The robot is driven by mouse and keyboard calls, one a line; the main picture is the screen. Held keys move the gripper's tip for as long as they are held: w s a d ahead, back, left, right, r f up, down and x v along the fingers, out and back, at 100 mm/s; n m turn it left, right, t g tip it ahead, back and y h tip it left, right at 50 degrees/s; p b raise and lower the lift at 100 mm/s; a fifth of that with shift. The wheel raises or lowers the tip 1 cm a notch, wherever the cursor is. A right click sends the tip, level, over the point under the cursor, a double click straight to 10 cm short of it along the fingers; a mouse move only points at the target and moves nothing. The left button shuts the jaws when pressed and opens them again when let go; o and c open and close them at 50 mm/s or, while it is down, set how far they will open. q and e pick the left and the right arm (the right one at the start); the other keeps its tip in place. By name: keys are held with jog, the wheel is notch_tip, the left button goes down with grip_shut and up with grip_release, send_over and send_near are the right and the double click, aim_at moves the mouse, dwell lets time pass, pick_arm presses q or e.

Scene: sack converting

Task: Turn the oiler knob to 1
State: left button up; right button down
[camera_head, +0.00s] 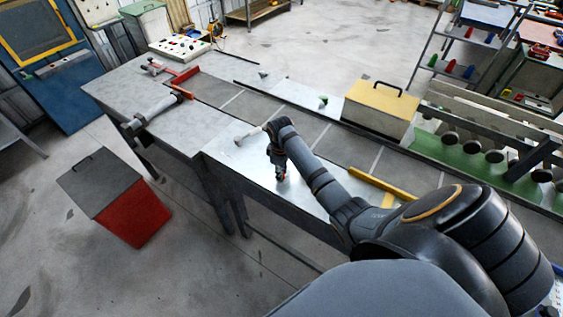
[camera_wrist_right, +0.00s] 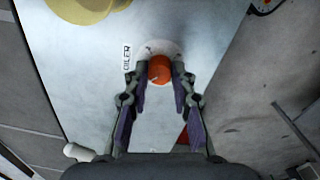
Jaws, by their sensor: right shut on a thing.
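The oiler knob (camera_wrist_right: 159,71) is a small round orange-red knob with a short pale mark on its face. It sits on a white round dial (camera_wrist_right: 150,48) on a pale metal plate (camera_wrist_right: 90,75), beside the printed word OILER. The dial's numbers cannot be read, so the setting cannot be told. My right gripper (camera_wrist_right: 160,76) is shut on the knob, one finger on each side. In the head view my right gripper (camera_head: 281,172) points down at the metal table top, and it mostly hides the knob. My left gripper is not in view.
A yellow-topped box with a black handle (camera_head: 382,105) stands right of my right gripper. A pale cylinder (camera_head: 247,136) is close behind the gripper. A red bin with a grey lid (camera_head: 138,214) stands on the floor at left.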

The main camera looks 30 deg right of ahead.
jog(key=c, duration=1.1)
grip_release()
jog(key=shift+r, duration=0.15)
notch_tip(320, 180, up, 12)
jog(key=shift+a, duration=0.2)
jog(key=shift+s, duration=0.1)
